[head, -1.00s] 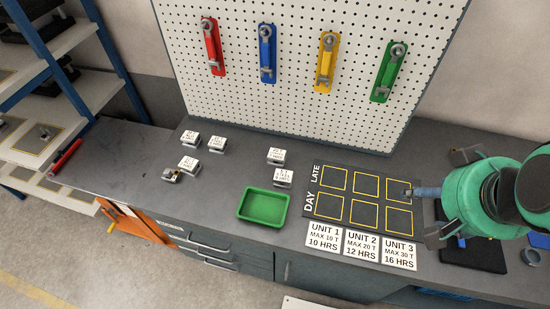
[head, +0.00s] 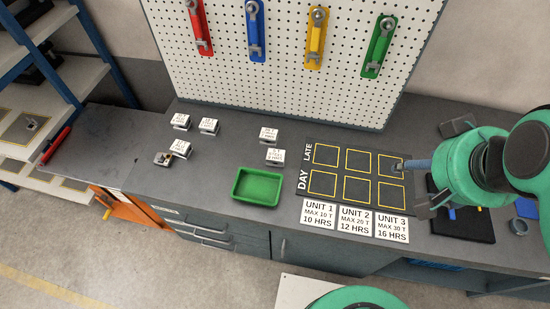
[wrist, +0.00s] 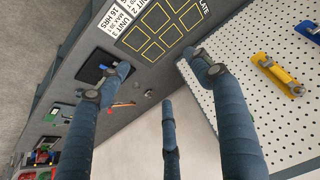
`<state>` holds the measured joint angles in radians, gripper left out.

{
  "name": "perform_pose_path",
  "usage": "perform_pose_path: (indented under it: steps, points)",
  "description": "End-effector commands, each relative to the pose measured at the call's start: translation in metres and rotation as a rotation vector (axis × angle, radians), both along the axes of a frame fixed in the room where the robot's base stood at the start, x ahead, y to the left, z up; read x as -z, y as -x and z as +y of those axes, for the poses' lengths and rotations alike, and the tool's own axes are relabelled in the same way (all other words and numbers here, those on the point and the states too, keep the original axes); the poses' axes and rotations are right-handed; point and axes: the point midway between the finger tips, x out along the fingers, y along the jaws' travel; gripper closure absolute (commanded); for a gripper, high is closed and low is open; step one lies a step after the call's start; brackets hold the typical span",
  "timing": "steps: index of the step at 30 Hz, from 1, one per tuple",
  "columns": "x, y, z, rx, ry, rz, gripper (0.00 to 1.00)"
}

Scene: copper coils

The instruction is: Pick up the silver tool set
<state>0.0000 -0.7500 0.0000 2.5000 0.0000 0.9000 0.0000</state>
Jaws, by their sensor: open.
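I cannot tell for sure which thing is the silver tool set. A small silver piece with a brass-coloured part (head: 163,158) lies on the grey bench at the left, beside white labelled blocks. Another small silver item (head: 31,123) sits on a dark plate on the left shelf. My gripper (head: 420,168) is at the right, by the right edge of the yellow-squared board, far from both. Its three blue-grey fingers are spread wide and empty in the wrist view (wrist: 158,75). Neither silver piece can be made out clearly in the wrist view.
A green tray (head: 257,187) stands mid-bench. White labelled blocks (head: 209,126) stand around it. The yellow-squared board (head: 325,172) lies right of the tray. A pegboard (head: 285,85) with coloured wrench holders rises behind. A red tool (head: 55,146) lies at the left.

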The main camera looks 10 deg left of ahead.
Motion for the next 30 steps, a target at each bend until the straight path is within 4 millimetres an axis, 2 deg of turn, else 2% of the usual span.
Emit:
perform_pose_path:
  steps: [6, 8, 20, 26, 30]
  points:
    - [0.0, 0.0, 0.0, 0.0, 0.0, 0.0, 0.35]
    - [0.0, 0.0, 0.0, 0.0, 0.0, 0.0, 0.23]
    - [0.0, -0.002, 0.001, -0.001, -0.002, 0.003, 0.23]
    - [-0.001, -0.019, 0.009, -0.008, -0.011, 0.027, 0.23]
    - [0.0, -0.043, 0.021, -0.014, -0.022, 0.058, 0.23]
